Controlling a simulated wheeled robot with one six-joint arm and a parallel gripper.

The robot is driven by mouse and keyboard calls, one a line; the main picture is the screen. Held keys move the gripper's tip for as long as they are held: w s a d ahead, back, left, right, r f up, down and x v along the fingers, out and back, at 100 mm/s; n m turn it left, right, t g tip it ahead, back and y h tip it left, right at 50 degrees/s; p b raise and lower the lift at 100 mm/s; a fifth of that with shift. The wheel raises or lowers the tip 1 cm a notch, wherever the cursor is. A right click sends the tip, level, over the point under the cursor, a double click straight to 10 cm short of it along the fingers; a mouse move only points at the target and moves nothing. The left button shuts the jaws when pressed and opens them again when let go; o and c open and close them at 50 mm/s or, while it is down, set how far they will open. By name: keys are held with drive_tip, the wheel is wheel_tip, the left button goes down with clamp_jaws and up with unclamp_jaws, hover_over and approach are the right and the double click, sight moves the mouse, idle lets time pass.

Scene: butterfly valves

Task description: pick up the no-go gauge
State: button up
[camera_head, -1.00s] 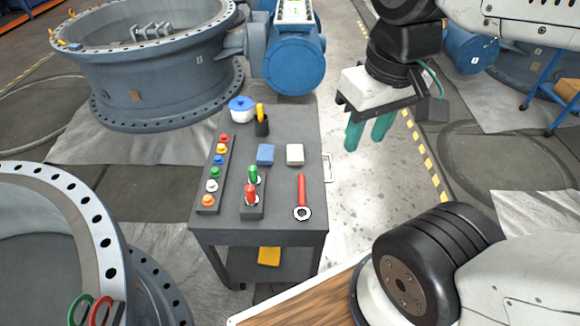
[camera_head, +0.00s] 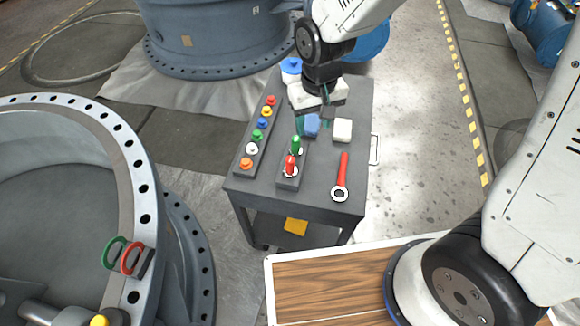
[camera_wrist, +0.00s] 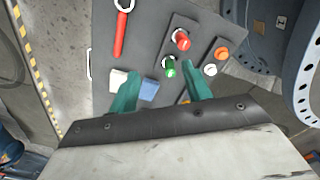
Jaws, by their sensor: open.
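A small dark holder (camera_head: 288,183) on the cart carries two upright gauges. The red one (camera_head: 291,166), whose colour fits a no-go gauge, stands at the near end. The green one (camera_head: 296,145) stands just behind it. My gripper (camera_head: 313,123) points down over the far part of the cart, behind the holder. Its teal fingers (camera_wrist: 160,80) are apart with nothing held between them.
The grey cart (camera_head: 326,196) also bears a rack of coloured knobs (camera_head: 258,140) on the left, a blue block (camera_head: 311,127), a white block (camera_head: 343,130) and a red ring-ended wrench (camera_head: 342,178) on the right. Large valve flanges (camera_head: 145,217) stand left and behind.

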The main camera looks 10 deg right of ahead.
sight(290, 159)
drive_tip(key=shift+n, duration=0.3)
drive_tip(key=a+f, duration=0.1)
drive_tip(key=f, duration=0.3)
drive_tip(key=a+f, duration=0.2)
drive_tip(key=f, duration=0.1)
drive_tip(key=a+f, duration=0.2)
drive_tip(key=f, duration=0.2)
drive_tip(key=shift+w+a+f, duration=0.15)
drive_tip(key=shift+f, duration=0.2)
drive_tip(key=f, duration=0.5)
drive_tip(key=shift+w+f, duration=0.3)
drive_tip(key=shift+w, duration=0.05)
clamp_jaws()
